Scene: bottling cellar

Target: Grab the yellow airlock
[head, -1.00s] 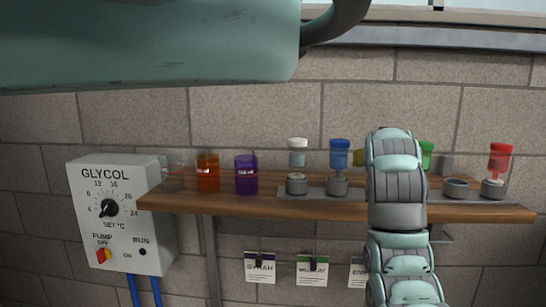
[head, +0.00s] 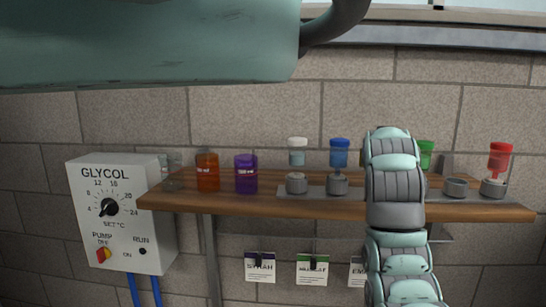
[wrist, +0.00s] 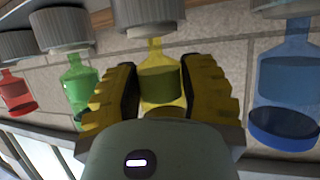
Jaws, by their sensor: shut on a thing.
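The yellow airlock (wrist: 162,88) is between the two yellow-padded fingers of my gripper (wrist: 161,70) in the wrist view. The fingers are shut on its clear body from both sides. Its narrow stem points at a grey socket (wrist: 148,20); I cannot tell whether it is still seated there.
Green (head: 426,154) and red (head: 500,158) airlocks stand right of my arm, blue (head: 340,153) and white (head: 297,152) left. A grey socket (head: 455,187) is empty. Orange (head: 207,172) and purple (head: 246,174) cups stand on the wooden shelf (head: 230,203).

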